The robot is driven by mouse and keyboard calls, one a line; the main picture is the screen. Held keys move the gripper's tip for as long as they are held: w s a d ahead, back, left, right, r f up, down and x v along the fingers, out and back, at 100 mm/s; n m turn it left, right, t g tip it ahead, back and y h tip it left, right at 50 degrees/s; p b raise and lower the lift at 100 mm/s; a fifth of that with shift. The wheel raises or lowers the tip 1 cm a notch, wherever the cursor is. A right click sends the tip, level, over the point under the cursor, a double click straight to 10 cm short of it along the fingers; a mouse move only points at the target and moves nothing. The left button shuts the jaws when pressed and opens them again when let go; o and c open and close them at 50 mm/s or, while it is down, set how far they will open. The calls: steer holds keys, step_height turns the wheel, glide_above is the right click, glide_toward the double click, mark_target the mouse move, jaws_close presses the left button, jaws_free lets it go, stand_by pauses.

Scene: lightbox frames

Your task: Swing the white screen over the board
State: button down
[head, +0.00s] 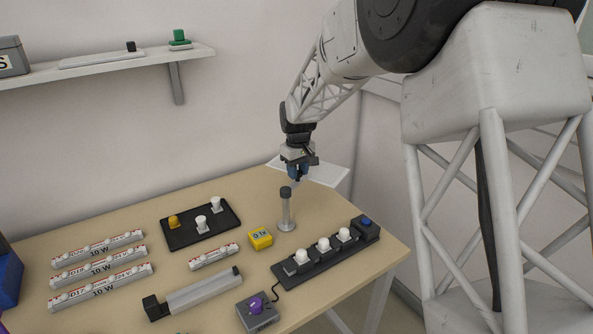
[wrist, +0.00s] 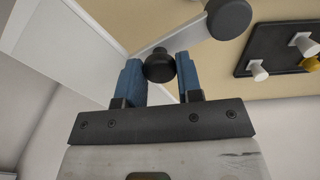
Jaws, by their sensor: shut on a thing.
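The white screen (head: 328,173) is a flat panel past the table's back right edge, partly behind my gripper. It also shows at the left of the wrist view (wrist: 62,45). A thin arm joins it to an upright metal post (head: 286,210) with a dark cap, seen in the wrist view too (wrist: 228,18). My gripper (head: 298,175) has its blue fingers shut on a dark round knob (wrist: 159,66) on that arm. The black board (head: 184,238) lies on the table left of the post, with two white pegs and a yellow one; the screen is not over it.
A yellow block (head: 260,238) sits between board and post. A dark strip with white knobs (head: 322,253) lies at the right front. A grey box with a purple knob (head: 257,312), a grey bar (head: 203,294) and several labelled white bars (head: 97,248) lie in front and left. A shelf (head: 110,64) is on the wall.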

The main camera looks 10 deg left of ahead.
steer(key=s+d+m, duration=0.2)
steer(key=s+m, duration=0.9)
steer(key=m, duration=1.2)
steer(key=shift+s+d, duration=0.3)
stand_by(0.3)
steer(key=c, duration=0.8)
jaws_free()
